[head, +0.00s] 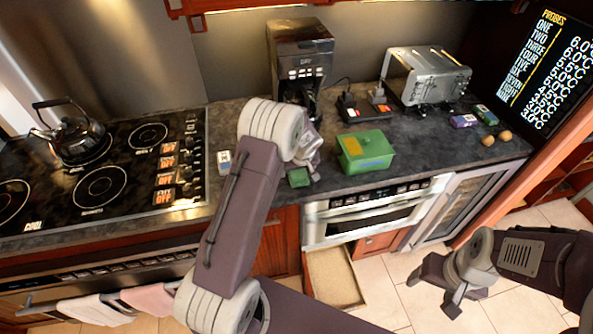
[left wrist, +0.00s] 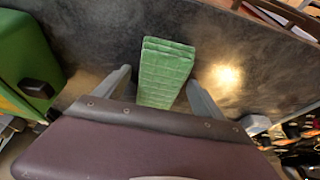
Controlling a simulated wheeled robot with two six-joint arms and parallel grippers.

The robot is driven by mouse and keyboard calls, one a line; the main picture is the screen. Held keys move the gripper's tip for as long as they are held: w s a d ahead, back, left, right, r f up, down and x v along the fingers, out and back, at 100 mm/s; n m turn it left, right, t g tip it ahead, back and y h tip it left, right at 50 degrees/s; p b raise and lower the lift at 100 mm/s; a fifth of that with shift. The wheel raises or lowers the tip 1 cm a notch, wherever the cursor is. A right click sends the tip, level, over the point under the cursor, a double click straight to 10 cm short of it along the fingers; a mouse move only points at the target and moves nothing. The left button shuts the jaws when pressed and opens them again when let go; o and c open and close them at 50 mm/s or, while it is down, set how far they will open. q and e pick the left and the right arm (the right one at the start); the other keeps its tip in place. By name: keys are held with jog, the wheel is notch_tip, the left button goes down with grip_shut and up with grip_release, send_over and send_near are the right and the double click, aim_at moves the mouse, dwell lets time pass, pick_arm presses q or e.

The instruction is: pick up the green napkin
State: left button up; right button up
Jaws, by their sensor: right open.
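The green napkin (head: 298,178) is a small folded block on the dark counter near its front edge. In the left wrist view the napkin (left wrist: 166,75) shows stacked folds and lies between the lines of my two fingers. My left gripper (head: 314,168) is at the napkin, partly hidden by its own wrist in the head view. Its fingers (left wrist: 158,76) stand apart, with a visible gap between the left one and the napkin. I cannot tell whether the right one touches it. My right gripper (head: 437,286) is open and empty over the floor, away from the counter.
A green lidded container (head: 366,152) stands right of the napkin. Behind are a coffee maker (head: 300,60) and a toaster (head: 428,78). A small blue-and-white box (head: 224,162) sits left, beside the stove (head: 100,185). Below the counter are a microwave drawer (head: 370,215) and an open drawer (head: 335,278).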

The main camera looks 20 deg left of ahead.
pick_arm(q)
jog(key=c, duration=1.1)
jog(key=shift+r, duration=0.55)
jog(key=shift+c, duration=0.2)
notch_tip(320, 180, up, 3)
jog(key=shift+f, duration=0.1)
jog(key=w+d+r, duration=0.5)
jog(key=w+r, duration=0.2)
jog(key=w, duration=0.3)
jog(key=shift+d, duration=0.25)
jog(key=shift+w+r, duration=0.1)
jog(key=shift+w, duration=0.05)
jog(key=o, duration=0.7)
jog(key=c, duration=0.5)
jog(key=shift+c, duration=0.2)
